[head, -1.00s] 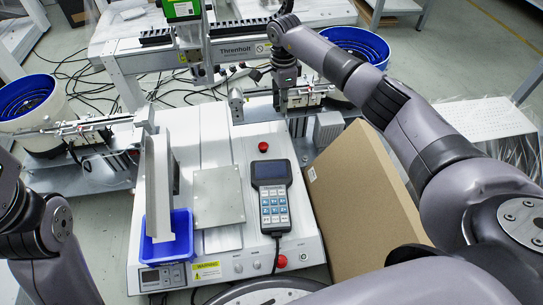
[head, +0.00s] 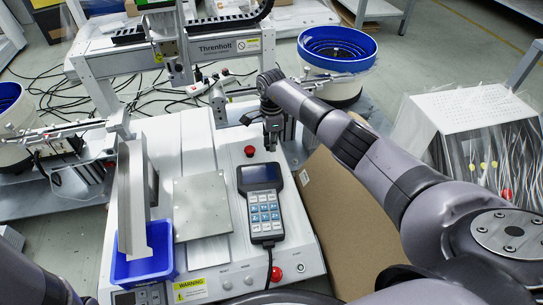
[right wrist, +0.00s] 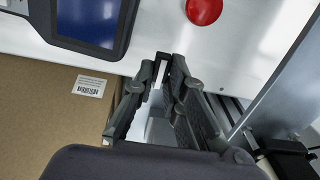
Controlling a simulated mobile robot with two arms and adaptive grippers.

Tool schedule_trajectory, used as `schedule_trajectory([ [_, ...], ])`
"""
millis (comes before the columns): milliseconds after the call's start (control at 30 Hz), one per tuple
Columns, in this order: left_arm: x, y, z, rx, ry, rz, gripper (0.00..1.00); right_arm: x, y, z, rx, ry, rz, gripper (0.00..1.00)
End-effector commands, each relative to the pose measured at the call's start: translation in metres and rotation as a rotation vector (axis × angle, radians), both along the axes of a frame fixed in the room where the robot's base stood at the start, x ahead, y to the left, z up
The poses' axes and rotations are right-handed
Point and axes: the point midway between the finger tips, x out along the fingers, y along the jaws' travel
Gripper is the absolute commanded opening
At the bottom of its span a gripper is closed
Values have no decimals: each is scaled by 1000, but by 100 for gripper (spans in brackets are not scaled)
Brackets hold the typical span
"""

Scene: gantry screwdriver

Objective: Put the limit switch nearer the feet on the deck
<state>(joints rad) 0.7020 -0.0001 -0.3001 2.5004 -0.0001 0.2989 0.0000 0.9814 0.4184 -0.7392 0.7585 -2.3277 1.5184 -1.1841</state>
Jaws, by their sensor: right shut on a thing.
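My right gripper (head: 271,143) is over the back right edge of the white deck (head: 196,150), behind the handheld keypad. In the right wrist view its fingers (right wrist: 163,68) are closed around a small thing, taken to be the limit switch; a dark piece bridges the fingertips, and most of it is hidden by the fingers. I cannot make out its shape or marks. I cannot pick out another limit switch or the feet. My left gripper is out of the head view.
The deck's back middle is bare.

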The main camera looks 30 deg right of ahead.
Motion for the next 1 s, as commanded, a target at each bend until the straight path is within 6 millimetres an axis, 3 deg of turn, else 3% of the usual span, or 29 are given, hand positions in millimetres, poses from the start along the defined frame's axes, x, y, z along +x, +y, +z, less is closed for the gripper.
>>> schedule_trajectory([
  [300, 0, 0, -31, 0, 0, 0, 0, 0, 1, -44, 3, 1, 1, 0],
  [700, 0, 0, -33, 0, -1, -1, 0, 0, 0, -47, 1, 1, 1, 0],
  [733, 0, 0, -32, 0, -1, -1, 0, 0, 0, -46, 1, 0, 1, 13],
  [1000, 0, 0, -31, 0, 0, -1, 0, 0, 0, -45, 1, 1, 1, 31],
])
